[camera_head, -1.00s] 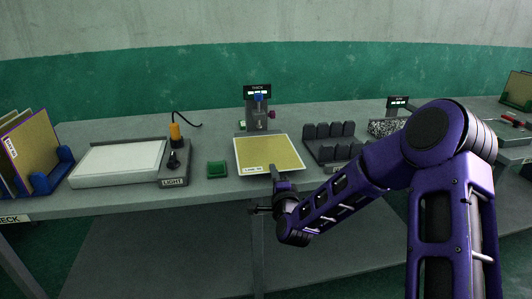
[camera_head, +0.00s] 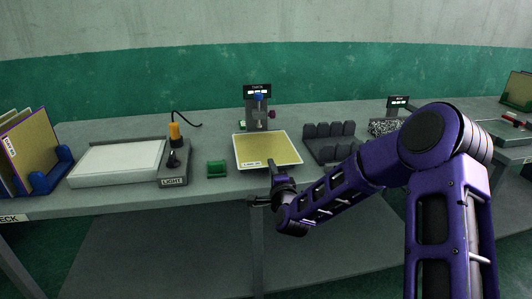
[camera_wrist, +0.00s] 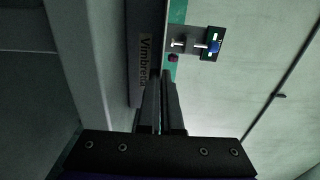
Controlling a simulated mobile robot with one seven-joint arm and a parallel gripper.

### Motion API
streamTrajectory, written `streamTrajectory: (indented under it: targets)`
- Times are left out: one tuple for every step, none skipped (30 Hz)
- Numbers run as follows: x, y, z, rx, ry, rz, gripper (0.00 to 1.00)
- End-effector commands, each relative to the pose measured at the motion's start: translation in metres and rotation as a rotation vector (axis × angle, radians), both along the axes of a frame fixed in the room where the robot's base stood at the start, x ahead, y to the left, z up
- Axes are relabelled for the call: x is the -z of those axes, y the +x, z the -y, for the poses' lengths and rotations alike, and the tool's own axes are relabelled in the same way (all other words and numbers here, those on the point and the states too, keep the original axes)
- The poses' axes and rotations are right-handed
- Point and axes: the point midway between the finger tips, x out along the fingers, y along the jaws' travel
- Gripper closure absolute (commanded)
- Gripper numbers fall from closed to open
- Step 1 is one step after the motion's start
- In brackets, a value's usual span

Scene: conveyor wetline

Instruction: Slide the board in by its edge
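The board (camera_head: 268,149) is a flat yellow panel with a pale border and a small label at its near left corner. It lies about level in front of the station with a small display (camera_head: 257,91). My gripper (camera_head: 273,168) is at the middle of the board's near edge, its fingers closed on that edge. In the wrist view my gripper's fingers (camera_wrist: 164,85) are close together and upright. The station's display (camera_wrist: 213,44) shows there, beyond the fingertips. The board's far edge is close to the station base; whether they touch cannot be told.
A dark slotted rack (camera_head: 325,150) stands close on the right. Boards stand in a blue rack (camera_head: 50,176) at far left.

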Motion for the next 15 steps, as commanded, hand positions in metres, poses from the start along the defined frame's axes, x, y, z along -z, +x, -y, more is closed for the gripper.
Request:
streamTrajectory:
  targets:
    - [0.000, 0.002, 0.000, 0.000, 0.001, 0.002, 1.00]
    - [0.000, 0.003, -0.001, 0.000, 0.001, 0.002, 1.00]
    - [0.000, 0.004, -0.001, -0.001, 0.001, 0.002, 1.00]
    - [0.000, 0.005, -0.001, -0.001, 0.001, 0.002, 1.00]
    - [0.000, 0.005, -0.001, -0.002, 0.001, 0.002, 1.00]
    - [0.000, 0.007, -0.002, -0.002, 0.001, 0.002, 1.00]
    - [0.000, 0.007, -0.002, -0.002, 0.001, 0.002, 1.00]
    - [0.000, 0.008, -0.002, -0.003, 0.001, 0.002, 1.00]
    - [0.000, 0.010, -0.003, -0.003, 0.001, 0.002, 1.00]
    - [0.000, 0.010, -0.003, -0.003, 0.000, 0.001, 1.00]
    - [0.000, 0.011, -0.003, -0.004, 0.000, 0.001, 1.00]
    - [0.000, 0.012, -0.003, -0.004, 0.000, 0.001, 1.00]
    - [0.000, 0.013, -0.003, -0.004, 0.000, 0.001, 1.00]
    - [0.000, 0.014, -0.004, -0.004, 0.000, 0.001, 1.00]
    - [0.000, 0.014, -0.004, -0.005, 0.000, 0.001, 1.00]
